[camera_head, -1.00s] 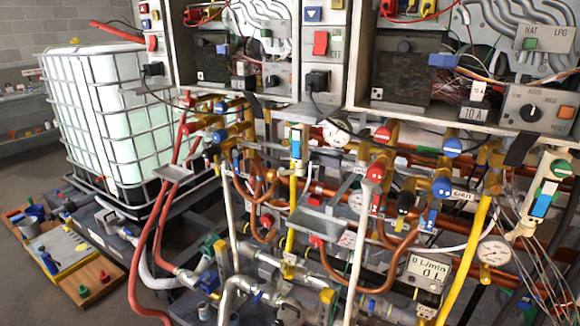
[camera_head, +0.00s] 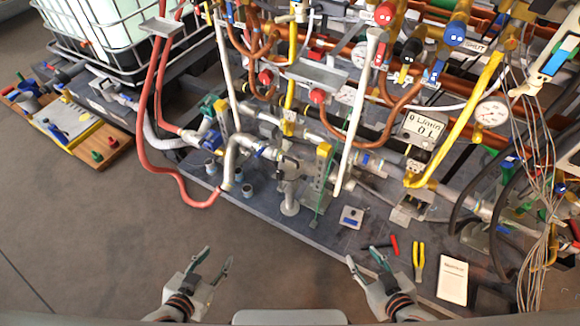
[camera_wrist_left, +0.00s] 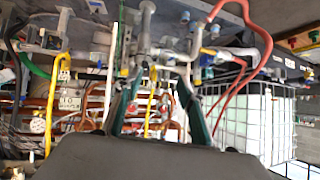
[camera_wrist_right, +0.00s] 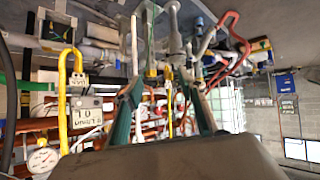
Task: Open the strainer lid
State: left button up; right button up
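I cannot tell for sure which part is the strainer lid. Grey pipework with a vertical fitting (camera_head: 289,175) stands on the dark platform in the head view, a candidate for the strainer. My left gripper (camera_head: 219,258) is open and empty in front of the platform, over bare floor. My right gripper (camera_head: 365,260) is open and empty near the platform's front edge. Both stand apart from the pipework. In the left wrist view the two green-padded fingers (camera_wrist_left: 158,105) are spread with nothing between them. The right wrist view likewise shows spread fingers (camera_wrist_right: 165,100).
Yellow pliers (camera_head: 418,262), a red-handled tool (camera_head: 394,246) and a white booklet (camera_head: 453,280) lie on the platform at right. A red hose (camera_head: 150,130) hangs at left. Loose cables (camera_head: 535,215) crowd the right. The floor (camera_head: 110,240) is clear at left.

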aim_at(292, 167)
jog(key=j+z, duration=0.1)
jog(key=z, duration=0.6)
jog(key=i+j+z, duration=0.1)
jog(key=j+z, duration=0.6)
jog(key=j, duration=0.25)
jog(key=j+z, duration=0.2)
jog(key=j, duration=1.45)
